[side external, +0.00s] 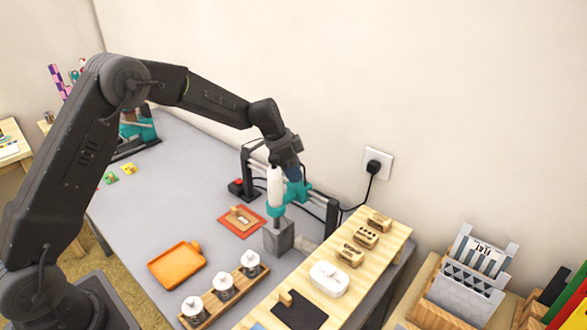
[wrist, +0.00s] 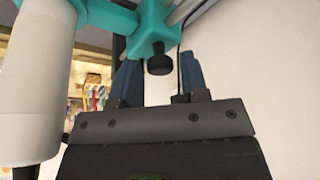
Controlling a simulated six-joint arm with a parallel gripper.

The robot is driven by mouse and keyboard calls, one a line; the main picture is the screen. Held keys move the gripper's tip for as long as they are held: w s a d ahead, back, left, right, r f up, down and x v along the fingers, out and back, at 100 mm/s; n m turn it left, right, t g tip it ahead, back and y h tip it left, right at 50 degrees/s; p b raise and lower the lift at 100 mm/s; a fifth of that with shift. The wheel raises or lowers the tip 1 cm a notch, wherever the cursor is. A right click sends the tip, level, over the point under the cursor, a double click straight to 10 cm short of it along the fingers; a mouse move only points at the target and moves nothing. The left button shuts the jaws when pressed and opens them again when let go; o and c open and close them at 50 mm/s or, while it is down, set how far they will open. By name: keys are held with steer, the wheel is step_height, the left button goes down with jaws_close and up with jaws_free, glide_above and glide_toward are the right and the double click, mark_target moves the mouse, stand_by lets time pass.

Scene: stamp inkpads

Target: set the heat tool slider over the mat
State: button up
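The heat tool (side external: 274,187) is a white upright cylinder with a grey nozzle. It is held by a teal slider (side external: 297,192) on a dark rail frame, above a grey block. The red-orange mat (side external: 242,221) lies left of it with a small wooden-framed piece on it. My gripper (side external: 293,174) points down at the slider. In the wrist view the heat tool (wrist: 35,80) is at left and the teal slider (wrist: 150,22) at top. My blue fingers (wrist: 160,74) are apart, with the slider's black knob (wrist: 159,60) appearing between them; contact cannot be told.
An orange tray (side external: 176,265) and a wooden rack of white-topped jars (side external: 222,284) are in front. A wooden board (side external: 375,243) with stamps and a white dish (side external: 328,279) is at right. A wall socket (side external: 376,163) with a cable is behind. Grey table is clear left of the mat.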

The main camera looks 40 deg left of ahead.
jaws_close()
steer(key=a, duration=1.5)
steer(key=shift+a, duration=0.3)
steer(key=shift+c, duration=0.3)
jaws_free()
steer(key=shift+a, duration=0.1)
steer(key=o, duration=0.3)
steer(key=shift+r, duration=0.1)
steer(key=v, duration=1.3)
steer(key=shift+s+r, duration=0.15)
steer(key=shift+r, duration=0.2)
